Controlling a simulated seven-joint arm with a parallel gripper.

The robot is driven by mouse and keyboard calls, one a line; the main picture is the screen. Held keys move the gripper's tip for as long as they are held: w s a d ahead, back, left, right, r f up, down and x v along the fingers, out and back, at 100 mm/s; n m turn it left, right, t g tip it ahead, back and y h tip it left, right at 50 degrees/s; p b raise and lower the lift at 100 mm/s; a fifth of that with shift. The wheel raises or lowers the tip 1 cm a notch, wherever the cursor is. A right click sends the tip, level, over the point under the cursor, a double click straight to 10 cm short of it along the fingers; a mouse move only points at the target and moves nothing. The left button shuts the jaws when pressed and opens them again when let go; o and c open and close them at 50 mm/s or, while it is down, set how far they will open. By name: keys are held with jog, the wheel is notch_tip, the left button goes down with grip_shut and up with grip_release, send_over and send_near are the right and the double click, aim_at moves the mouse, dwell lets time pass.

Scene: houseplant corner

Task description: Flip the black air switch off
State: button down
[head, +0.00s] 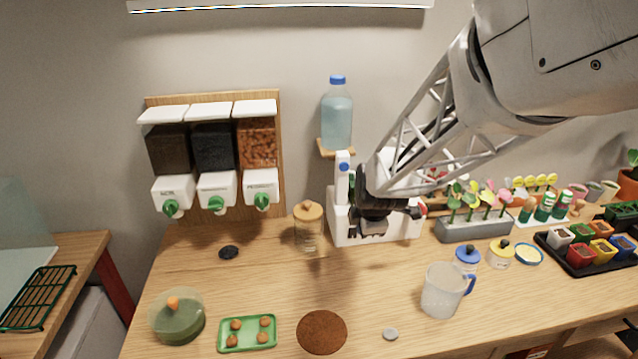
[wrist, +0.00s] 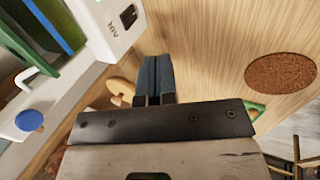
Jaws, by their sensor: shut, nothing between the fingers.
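The black air switch (wrist: 129,16) is a small black piece on a white panel, beside a printed label reading AIR, at the top of the wrist view. I cannot tell which way it is set. The panel belongs to a white station (head: 345,228) against the wall in the head view, where my arm hides much of it, including the switch. My gripper (wrist: 157,62) is shut and empty, its fingertips below and right of the switch in the wrist view, apart from it. In the head view my gripper (head: 373,230) is in front of the station.
A cork-lidded jar (head: 308,228) stands just left of the station. A measuring jug (head: 442,290) and a brown round mat (head: 322,332) are nearer the front. A grey planter (head: 474,229) stands to the right. The wooden counter in front of the station is mostly clear.

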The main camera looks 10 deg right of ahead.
aim_at(352, 232)
jog(key=shift+x, duration=5)
jog(key=shift+w+r, duration=0.15)
jog(key=shift+w, duration=0.8)
jog(key=shift+w+r, duration=0.2)
jog(key=shift+w, duration=0.75)
jog(key=shift+w+r, duration=0.15)
jog(key=shift+w, duration=0.15)
jog(key=shift+r, duration=0.15)
jog(key=shift+r, duration=0.6)
jog(key=shift+s, duration=0.2)
